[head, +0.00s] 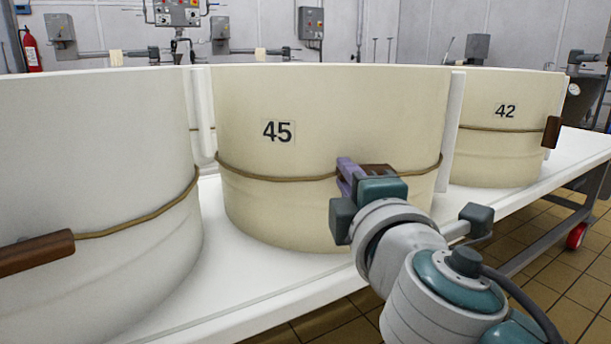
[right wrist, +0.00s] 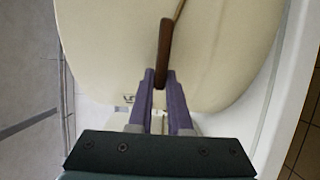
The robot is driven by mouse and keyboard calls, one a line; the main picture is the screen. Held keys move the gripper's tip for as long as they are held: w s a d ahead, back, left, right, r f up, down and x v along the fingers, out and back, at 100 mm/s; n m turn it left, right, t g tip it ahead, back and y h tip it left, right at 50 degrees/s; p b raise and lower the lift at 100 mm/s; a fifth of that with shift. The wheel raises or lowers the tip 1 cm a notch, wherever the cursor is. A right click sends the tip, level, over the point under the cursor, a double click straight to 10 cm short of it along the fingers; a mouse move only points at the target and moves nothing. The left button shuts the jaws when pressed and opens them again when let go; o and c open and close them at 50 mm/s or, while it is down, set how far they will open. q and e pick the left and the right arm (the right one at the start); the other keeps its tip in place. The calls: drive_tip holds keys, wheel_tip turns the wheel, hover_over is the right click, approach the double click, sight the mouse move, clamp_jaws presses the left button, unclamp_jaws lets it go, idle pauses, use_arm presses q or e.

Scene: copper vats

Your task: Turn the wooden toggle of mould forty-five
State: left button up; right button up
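Mould forty-five (head: 300,100) is a large cream tub with a black "45" label (head: 277,131). A brown cord (head: 270,177) runs around it. Its brown wooden toggle (head: 380,168) lies at the cord on the tub's front right, partly hidden by my gripper. My right gripper (head: 346,170) has its purple fingers there. In the right wrist view the toggle (right wrist: 165,50) stands lengthwise, its near end between the two fingertips (right wrist: 161,78). My left gripper is out of view.
Mould 42 (head: 490,150) stands to the right with its own toggle (head: 551,132). A paler tub (head: 90,130) with a toggle (head: 35,253) stands close at left. All rest on a white table (head: 250,275). Tiled floor (head: 560,270) is open at right.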

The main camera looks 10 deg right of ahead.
drive_tip(key=o, duration=0.4)
drive_tip(key=shift+o, duration=0.2)
drive_tip(key=s+p, duration=0.1)
drive_tip(key=s, duration=0.9)
drive_tip(key=shift+a+p, duration=0.2)
drive_tip(key=shift+p, duration=0.1)
